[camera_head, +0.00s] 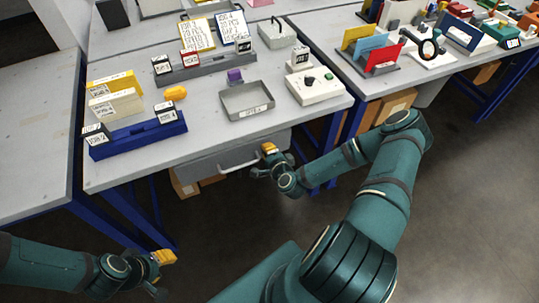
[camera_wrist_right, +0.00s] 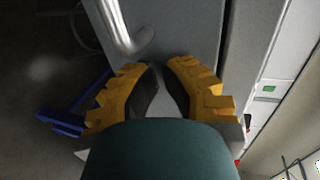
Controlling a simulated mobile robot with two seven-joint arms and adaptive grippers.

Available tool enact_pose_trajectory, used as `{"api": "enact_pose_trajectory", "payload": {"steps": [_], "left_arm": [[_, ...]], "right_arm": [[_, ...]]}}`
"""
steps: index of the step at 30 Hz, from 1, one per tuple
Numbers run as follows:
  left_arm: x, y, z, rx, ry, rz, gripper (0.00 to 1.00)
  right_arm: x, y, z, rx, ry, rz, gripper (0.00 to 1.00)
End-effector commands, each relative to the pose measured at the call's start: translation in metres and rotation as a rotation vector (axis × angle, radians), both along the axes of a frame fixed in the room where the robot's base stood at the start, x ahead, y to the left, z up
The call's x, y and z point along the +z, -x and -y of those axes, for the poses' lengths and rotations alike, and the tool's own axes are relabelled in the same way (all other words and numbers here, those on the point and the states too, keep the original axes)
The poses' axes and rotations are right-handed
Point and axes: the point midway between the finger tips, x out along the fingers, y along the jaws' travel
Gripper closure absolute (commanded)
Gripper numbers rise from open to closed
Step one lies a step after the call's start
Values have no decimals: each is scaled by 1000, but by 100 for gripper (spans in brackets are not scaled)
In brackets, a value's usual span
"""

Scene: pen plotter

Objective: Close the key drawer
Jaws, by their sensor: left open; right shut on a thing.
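The grey key drawer (camera_head: 205,166) is under the front edge of the near table, with a metal bar handle (camera_head: 240,166) on its front. From the head view I cannot tell how far out it stands. My right gripper (camera_head: 268,149) is at the right end of the handle, close to the drawer front. In the right wrist view its yellow fingertips (camera_wrist_right: 163,66) are close together before the grey front, beside the foot of the handle (camera_wrist_right: 122,25). What they hold is not visible. My left gripper (camera_head: 164,257) is open and empty, low at the left, away from the table.
The near table (camera_head: 200,142) carries a blue rack (camera_head: 137,138), an empty grey tray (camera_head: 247,103) and a white box with knobs (camera_head: 315,87). Cardboard boxes (camera_head: 185,185) stand beneath the table. The floor in front is clear at the right.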

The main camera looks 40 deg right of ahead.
Motion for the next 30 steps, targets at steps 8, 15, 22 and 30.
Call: {"api": "enact_pose_trajectory", "payload": {"steps": [8, 15, 22, 30], "left_arm": [[-2, 0, 0, 0, 0, 1, 59], [-2, -1, 0, 0, 0, 1, 59], [-2, -1, 0, 1, 0, 2, 59], [-2, -1, 0, 1, 0, 2, 59]], "right_arm": [[0, -17, 4, 1, 2, 1, 100], [1, -21, 5, 0, 1, 2, 100], [2, -22, 6, -1, 3, 6, 100], [3, -24, 6, 0, 4, 7, 100]]}}
